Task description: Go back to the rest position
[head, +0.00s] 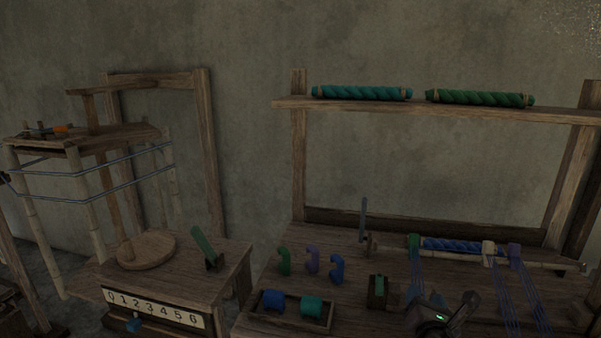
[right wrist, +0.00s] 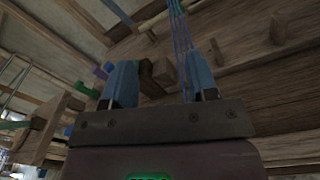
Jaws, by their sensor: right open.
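My right gripper (head: 432,302) is low at the front right of the loom table (head: 345,262) in the head view, near the blue warp threads (head: 505,300). In the right wrist view its two blue fingers (right wrist: 162,82) stand apart with nothing held between them. Wooden blocks and blue threads (right wrist: 181,40) show beyond the fingers. Whether the gripper touches the threads cannot be told. My left gripper is in neither view.
A blue-wound roller (head: 455,246) lies across the loom table. A shelf (head: 400,105) above holds a teal roll (head: 362,93) and a green roll (head: 480,98). A tray (head: 285,320) with spools stands at the front. A numbered stand (head: 160,308) is at left.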

